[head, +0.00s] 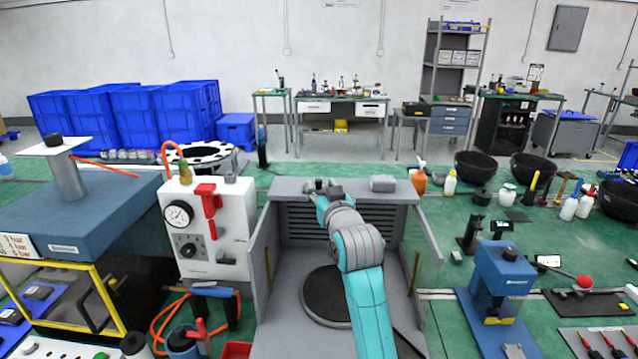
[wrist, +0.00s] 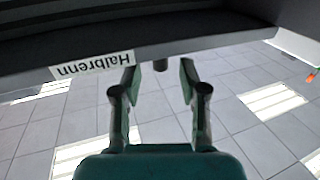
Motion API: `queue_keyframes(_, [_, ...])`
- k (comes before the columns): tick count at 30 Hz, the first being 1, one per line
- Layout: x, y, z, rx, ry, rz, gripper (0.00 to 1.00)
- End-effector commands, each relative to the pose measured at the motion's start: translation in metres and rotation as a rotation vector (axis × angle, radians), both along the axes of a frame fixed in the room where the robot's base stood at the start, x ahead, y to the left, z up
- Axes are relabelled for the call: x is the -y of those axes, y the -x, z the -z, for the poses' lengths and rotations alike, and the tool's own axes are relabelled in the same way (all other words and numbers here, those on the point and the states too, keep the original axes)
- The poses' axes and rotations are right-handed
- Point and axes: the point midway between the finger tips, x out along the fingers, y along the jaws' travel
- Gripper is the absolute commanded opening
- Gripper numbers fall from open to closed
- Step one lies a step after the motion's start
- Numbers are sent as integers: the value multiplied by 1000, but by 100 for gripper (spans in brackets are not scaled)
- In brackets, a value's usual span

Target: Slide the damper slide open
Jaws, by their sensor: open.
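My gripper (wrist: 159,72) is open in the wrist view, its two fingers apart. A small dark knob (wrist: 160,65) shows in the gap between the fingertips, at the lower edge of a dark grey panel (wrist: 215,50). I cannot tell whether the fingers touch it, and it may be the damper slide's handle. A white label (wrist: 92,65) with upside-down lettering is on the panel, left of the fingers.
A white gauge panel (head: 235,200) with a red lever stands left of the cabinet. A grey block (head: 383,183) sits on the cabinet top, right of my arm. The cabinet's side doors stand open. A blue press (head: 500,280) stands at the right.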

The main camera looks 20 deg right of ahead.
Motion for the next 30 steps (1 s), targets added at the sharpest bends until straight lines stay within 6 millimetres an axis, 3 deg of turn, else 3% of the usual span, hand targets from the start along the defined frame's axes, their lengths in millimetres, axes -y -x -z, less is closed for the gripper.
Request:
queue_keyframes(7, [0, -29, 0, 0, 0, 0, 43])
queue_keyframes(19, [0, -35, 0, 0, 0, 0, 43])
queue_keyframes(24, [0, -35, 0, 0, 0, 0, 0])
queue_keyframes(30, [0, -35, 0, 0, 0, 0, 0])
